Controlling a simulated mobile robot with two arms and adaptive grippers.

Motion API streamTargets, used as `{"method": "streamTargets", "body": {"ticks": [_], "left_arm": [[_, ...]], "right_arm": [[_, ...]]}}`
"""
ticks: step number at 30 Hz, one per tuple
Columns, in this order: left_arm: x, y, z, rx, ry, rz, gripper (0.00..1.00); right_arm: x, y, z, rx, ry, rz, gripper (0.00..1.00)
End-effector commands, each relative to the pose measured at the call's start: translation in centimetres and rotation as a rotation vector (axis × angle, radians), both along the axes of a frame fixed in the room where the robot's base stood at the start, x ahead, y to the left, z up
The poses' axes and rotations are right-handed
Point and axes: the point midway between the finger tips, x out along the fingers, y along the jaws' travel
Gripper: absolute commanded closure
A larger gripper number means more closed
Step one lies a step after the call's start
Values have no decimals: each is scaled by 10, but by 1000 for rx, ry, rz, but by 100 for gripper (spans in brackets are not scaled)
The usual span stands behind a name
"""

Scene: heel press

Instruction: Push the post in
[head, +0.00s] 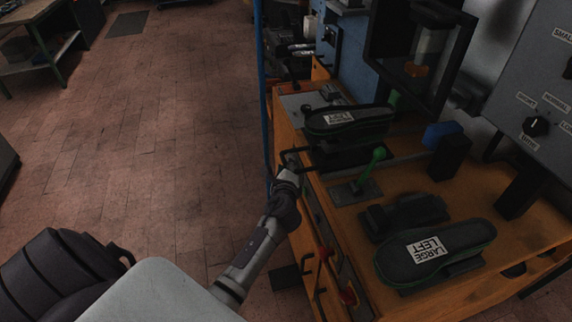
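My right gripper is not in view.
A second form labelled LARGE LEFT (435,252) lies on the bench (478,204) at right. A grey control panel (540,85) with a knob stands behind it, and a dark-framed press (418,55) at the back.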

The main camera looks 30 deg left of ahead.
Motion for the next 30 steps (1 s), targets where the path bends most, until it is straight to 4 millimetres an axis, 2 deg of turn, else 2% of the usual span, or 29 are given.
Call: {"method": "streamTargets", "body": {"ticks": [10, 17, 27, 30], "left_arm": [[3, 2, -1, 0, 0, 0, 61], [3, 2, -1, 0, 0, 0, 99], [3, 2, -1, 0, 0, 0, 100], [10, -4, -3, -2, -1, -2, 100]], "right_arm": [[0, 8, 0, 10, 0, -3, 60], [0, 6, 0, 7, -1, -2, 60], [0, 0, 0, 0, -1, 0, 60], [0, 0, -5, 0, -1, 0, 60]]}}
